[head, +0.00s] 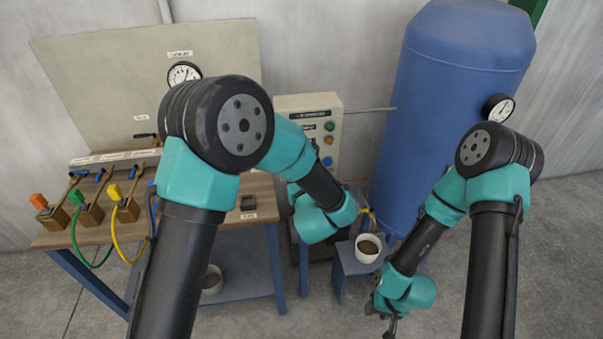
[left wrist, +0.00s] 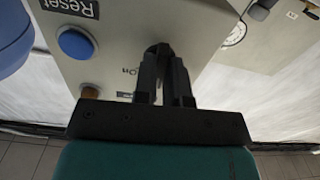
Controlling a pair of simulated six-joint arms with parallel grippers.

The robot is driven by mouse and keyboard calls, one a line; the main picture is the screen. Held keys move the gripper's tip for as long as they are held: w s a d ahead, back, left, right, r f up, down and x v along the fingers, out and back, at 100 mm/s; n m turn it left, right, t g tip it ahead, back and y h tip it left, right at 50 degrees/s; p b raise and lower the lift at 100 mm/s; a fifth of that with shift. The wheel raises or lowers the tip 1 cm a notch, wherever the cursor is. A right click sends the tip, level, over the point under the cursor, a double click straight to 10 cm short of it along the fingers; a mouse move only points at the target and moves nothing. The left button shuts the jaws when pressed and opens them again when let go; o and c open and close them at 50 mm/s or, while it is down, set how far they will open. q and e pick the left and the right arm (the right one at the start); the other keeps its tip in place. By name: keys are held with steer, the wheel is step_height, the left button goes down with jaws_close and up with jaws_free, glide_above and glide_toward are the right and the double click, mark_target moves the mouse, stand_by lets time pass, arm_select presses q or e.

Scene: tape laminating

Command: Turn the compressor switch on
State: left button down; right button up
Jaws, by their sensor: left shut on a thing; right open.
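The beige compressor control box (head: 308,103) stands against the wall between the table and the blue tank. In the left wrist view its face (left wrist: 112,55) fills the upper middle, with an "On" label (left wrist: 131,70) beside my fingers. My left gripper (left wrist: 159,52) is shut at the box face on the compressor switch, which its dark fingers mostly cover; the switch's turn cannot be read. In the head view my left arm hides that gripper. My right gripper (head: 390,328) hangs low at the bottom right, open and empty, away from the box.
A blue button (left wrist: 75,43) and an orange button (left wrist: 90,92) sit close to my left fingers. The blue tank (head: 440,90) stands right of the box. A wooden table (head: 180,208) with valves is at left. A white cup (head: 368,248) stands on a small stand.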

arm_select(q)
steer(key=m, duration=0.9)
steer(key=shift+m, duration=0.4)
steer(key=c, duration=1.2)
jaws_free()
steer(key=shift+s, duration=0.1)
steer(key=s+d, duration=0.1)
steer(key=s, duration=0.4)
steer(key=s+d, duration=0.1)
steer(key=s, duration=0.5)
steer(key=s+d, duration=0.1)
steer(key=s, duration=0.5)
